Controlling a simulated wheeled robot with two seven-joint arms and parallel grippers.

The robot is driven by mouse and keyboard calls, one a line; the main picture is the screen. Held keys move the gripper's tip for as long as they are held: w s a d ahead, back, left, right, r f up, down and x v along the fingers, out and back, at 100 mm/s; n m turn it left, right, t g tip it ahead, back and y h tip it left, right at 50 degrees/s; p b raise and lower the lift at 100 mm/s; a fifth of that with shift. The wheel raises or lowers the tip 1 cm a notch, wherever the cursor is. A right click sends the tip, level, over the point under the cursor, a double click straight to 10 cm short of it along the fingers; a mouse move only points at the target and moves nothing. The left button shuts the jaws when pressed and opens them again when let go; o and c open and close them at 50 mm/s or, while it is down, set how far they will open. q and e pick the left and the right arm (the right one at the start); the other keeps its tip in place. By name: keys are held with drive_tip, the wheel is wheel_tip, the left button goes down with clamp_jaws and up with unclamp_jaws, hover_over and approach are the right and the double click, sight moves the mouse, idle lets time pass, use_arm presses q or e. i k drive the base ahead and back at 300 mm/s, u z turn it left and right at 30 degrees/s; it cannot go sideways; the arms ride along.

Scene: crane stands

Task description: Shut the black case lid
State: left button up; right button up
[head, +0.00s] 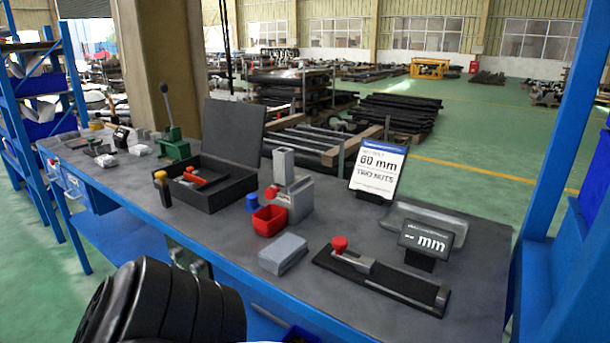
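The black case (213,199) stands open on the grey workbench, left of the middle in the head view. Its lid (235,130) is raised and leans slightly back behind the base, with its inner face showing. Inside the base lie a red piece (194,179) and some dark and grey parts, partly hidden by the front wall. Neither of my grippers is in view, so nothing is seen touching the case or its lid.
A yellow-topped black tool (162,188) stands by the case's left front. A green lever press (173,146) is behind it. A red bin (269,220), grey block (283,253), metal stand (295,196) and sign (378,170) are to the right. A blue post (555,170) rises at right.

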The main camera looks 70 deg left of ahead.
sight(234, 131)
drive_tip(key=u, duration=2.9)
drive_tip(key=k, duration=0.4)
drive_tip(key=u, duration=1.25)
drive_tip(key=i, duration=0.9)
drive_tip(key=z, duration=0.2)
